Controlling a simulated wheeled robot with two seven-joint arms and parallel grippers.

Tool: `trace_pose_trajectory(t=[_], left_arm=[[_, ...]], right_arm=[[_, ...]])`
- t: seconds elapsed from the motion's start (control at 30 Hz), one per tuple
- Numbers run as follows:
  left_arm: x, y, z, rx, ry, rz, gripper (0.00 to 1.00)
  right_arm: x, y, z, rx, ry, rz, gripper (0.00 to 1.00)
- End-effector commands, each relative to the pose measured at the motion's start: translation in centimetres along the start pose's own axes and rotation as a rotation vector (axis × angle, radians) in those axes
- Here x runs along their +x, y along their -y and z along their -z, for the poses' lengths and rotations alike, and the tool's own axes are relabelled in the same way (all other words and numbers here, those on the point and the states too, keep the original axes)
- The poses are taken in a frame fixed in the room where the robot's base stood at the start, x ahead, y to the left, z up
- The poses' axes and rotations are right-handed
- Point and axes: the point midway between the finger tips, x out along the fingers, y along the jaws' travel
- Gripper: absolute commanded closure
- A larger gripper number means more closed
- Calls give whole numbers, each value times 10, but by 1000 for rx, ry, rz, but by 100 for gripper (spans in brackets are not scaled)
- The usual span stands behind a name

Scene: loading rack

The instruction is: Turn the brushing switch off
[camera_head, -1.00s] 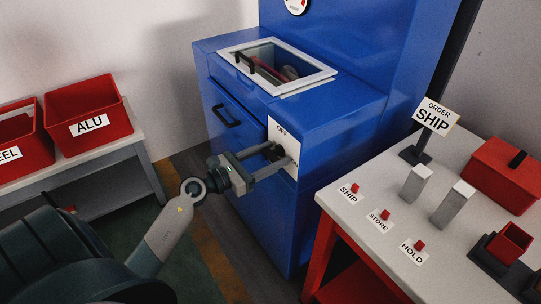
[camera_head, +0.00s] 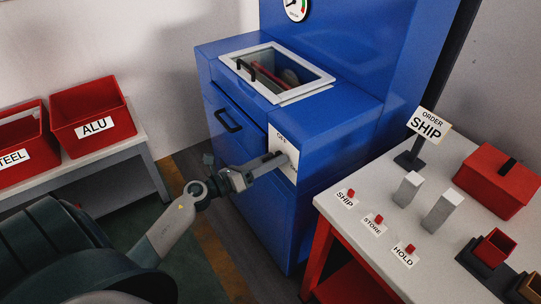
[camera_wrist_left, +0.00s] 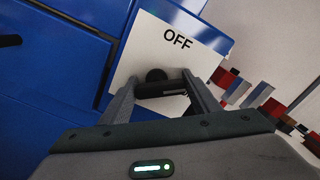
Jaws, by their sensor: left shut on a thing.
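The brushing switch is a dark round knob with a dark bar (camera_wrist_left: 158,76) on a white plate (camera_wrist_left: 150,52) marked OFF at the top. The plate also shows on the front of the blue machine in the head view (camera_head: 277,139). My left gripper (camera_head: 287,160) reaches the plate from the left and hides most of the switch there. In the left wrist view the two fingers (camera_wrist_left: 165,93) stand on either side of the dark bar, shut on the switch. Which way the switch points is hard to tell. My right gripper is not in view.
The blue machine (camera_head: 325,135) has a glazed top hatch (camera_head: 318,83) and a front handle (camera_head: 229,122). A white table (camera_head: 390,246) with buttons, blocks and a red box (camera_head: 497,182) stands at right. Red bins (camera_head: 92,108) sit on a bench at left.

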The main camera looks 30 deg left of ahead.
Motion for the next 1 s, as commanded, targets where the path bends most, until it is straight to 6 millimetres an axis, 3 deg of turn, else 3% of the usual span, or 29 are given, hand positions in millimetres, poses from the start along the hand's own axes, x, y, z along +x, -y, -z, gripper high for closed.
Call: trace_pose_trajectory(t=[0.4,1.0], left_arm=[[0,-1,-4,-395,0,-2,66],[0,-6,-4,-882,0,-2,66]], right_arm=[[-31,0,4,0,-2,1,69],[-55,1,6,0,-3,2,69]])
